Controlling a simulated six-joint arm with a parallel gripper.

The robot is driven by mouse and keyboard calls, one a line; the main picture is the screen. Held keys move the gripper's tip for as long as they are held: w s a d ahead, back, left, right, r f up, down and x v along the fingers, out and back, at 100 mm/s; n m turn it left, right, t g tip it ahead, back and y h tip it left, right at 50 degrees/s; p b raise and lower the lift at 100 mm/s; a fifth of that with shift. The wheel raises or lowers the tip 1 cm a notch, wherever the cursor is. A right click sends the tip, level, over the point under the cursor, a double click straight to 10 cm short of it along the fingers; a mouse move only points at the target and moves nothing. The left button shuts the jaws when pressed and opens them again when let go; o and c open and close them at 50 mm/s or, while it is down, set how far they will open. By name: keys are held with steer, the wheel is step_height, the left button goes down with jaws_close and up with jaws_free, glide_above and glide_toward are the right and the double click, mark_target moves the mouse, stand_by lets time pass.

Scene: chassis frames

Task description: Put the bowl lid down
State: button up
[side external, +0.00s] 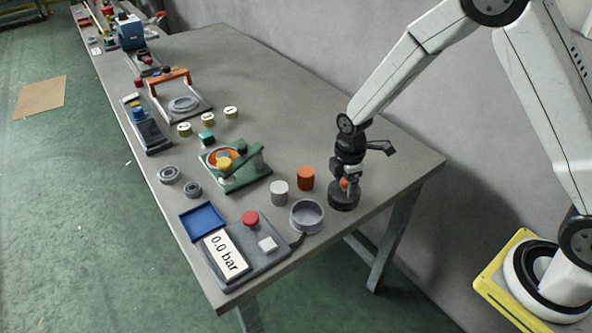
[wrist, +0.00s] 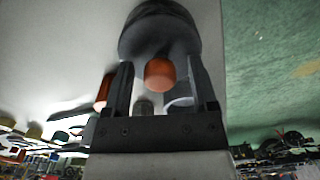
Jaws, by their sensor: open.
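The bowl lid (side external: 343,199) is a dark round disc with an orange knob (side external: 344,183). It appears to lie flat on the grey table, right of the open grey bowl (side external: 306,217). My gripper (side external: 347,181) points down right over the lid. In the wrist view the lid (wrist: 158,28) fills the top, and its orange knob (wrist: 160,75) sits between the two fingers of my gripper (wrist: 160,68). The fingers are open, with a visible gap on each side of the knob.
An orange cylinder (side external: 306,178) and a white cylinder (side external: 279,193) stand close left of my gripper. A pressure panel (side external: 236,258) and a green fixture (side external: 240,177) are farther left. The table's right edge is near; the table behind is mostly clear.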

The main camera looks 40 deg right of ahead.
step_height(320, 180, up, 12)
stand_by(0.8)
steer(key=shift+r, duration=0.1)
stand_by(0.4)
steer(key=s+d+m+t, duration=0.2)
steer(key=s+d+m, duration=0.1)
steer(key=s+m, duration=1.1)
steer(key=shift+f+m+t, duration=0.2)
steer(key=shift+m+t, duration=0.1)
steer(key=shift+m, duration=0.2)
